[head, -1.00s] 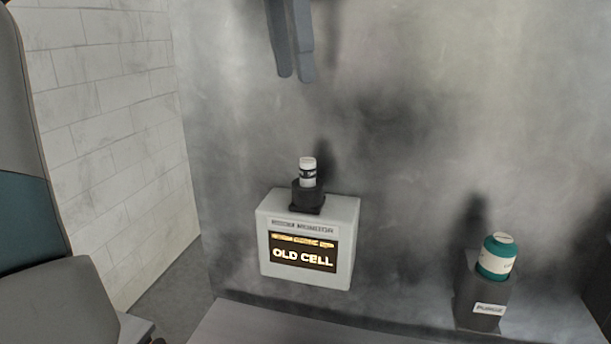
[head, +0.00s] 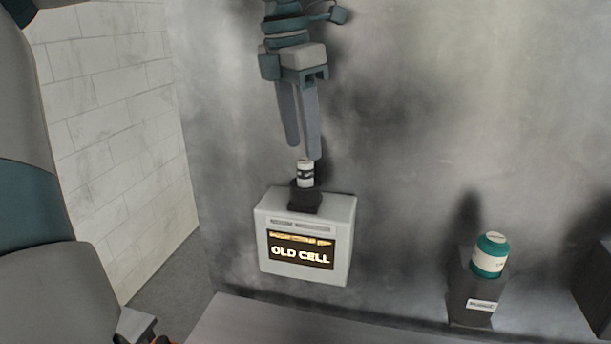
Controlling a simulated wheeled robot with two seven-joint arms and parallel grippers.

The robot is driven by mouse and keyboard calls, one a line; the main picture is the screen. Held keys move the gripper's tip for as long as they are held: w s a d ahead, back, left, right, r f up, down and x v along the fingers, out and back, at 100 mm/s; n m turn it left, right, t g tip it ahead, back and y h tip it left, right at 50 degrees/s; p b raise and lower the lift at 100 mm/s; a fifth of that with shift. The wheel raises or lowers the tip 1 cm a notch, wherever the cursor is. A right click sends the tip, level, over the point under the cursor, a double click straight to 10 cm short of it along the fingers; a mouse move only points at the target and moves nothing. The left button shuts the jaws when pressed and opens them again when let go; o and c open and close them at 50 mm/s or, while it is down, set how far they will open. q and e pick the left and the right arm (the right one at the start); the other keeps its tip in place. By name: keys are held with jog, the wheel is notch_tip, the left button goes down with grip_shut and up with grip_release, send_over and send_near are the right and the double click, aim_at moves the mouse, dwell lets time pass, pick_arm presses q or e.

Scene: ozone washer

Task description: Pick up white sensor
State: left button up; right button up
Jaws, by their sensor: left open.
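The white sensor (head: 306,170) is a small white cylinder with a dark band. It stands upright in a black socket (head: 305,197) on top of a light grey monitor box (head: 342,237) whose screen reads "OLD CELL". My left gripper (head: 304,150) points down from above, its two grey fingers just over the sensor's top. It is open, and nothing shows between the fingers. Whether a fingertip touches the sensor I cannot tell.
A teal and white bottle (head: 489,256) stands on a dark labelled block (head: 474,297) at the lower right. A grey wall (head: 420,130) lies behind the monitor. A grey ledge (head: 270,322) runs along the bottom. White tiles (head: 110,130) cover the left wall.

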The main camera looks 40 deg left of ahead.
aim_at(305, 161)
pick_arm(q)
jog(key=shift+f, duration=0.1)
dwell(0.3)
jog(key=shift+f+p, duration=0.55)
jog(key=shift+p, duration=0.05)
jog(key=f, duration=0.1)
jog(key=f+p, duration=0.1)
jog(key=f, duration=0.1)
jog(key=shift+w, duration=0.35)
jog(key=shift+w+f, duration=0.1)
jog(key=shift+f, duration=0.45)
jog(key=shift+d, duration=0.1)
grip_shut()
